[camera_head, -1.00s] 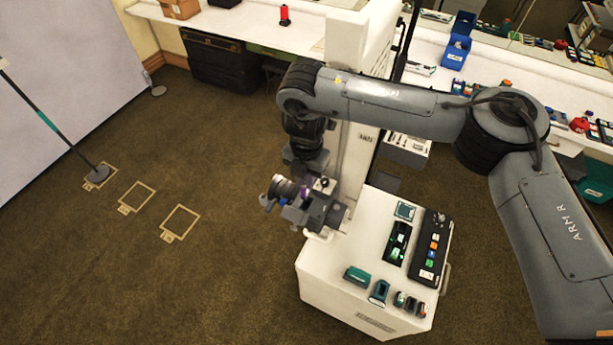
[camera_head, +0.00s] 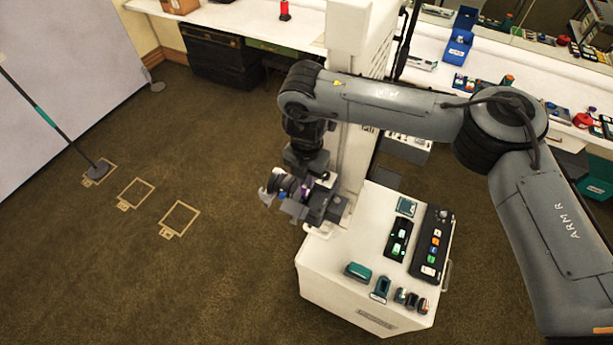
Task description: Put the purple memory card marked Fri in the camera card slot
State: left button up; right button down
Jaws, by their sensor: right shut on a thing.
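My right gripper (camera_head: 303,188) hangs from the wrist over the left back corner of the white cart. It is shut on a small purple thing (camera_head: 307,192), which I take for the purple memory card; its Fri mark is too small to read. A dark grey camera-like body (camera_head: 328,207) sits right beside the gripper at the cart's corner. A round lens-like part (camera_head: 285,184) points left. The gripper and these dark parts overlap, so I cannot tell whether the card touches the camera. The card slot cannot be made out. My left gripper is not in view.
The white cart (camera_head: 345,299) carries a black strip of coloured cards (camera_head: 431,247), a black tray with green cards (camera_head: 398,238) and several small teal and dark items along its front. Behind stands a long white counter (camera_head: 235,22).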

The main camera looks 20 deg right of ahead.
jog(key=shift+f, duration=0.15)
jog(key=shift+f, duration=0.25)
dwell(0.7)
jog(key=shift+f, duration=0.15)
dwell(0.4)
jog(key=shift+f, duration=0.5)
jog(key=shift+f+b, duration=0.1)
jog(key=shift+b, duration=0.2)
jog(key=shift+f, duration=0.25)
jog(key=shift+f+b, duration=0.3)
jog(key=shift+f, duration=0.15)
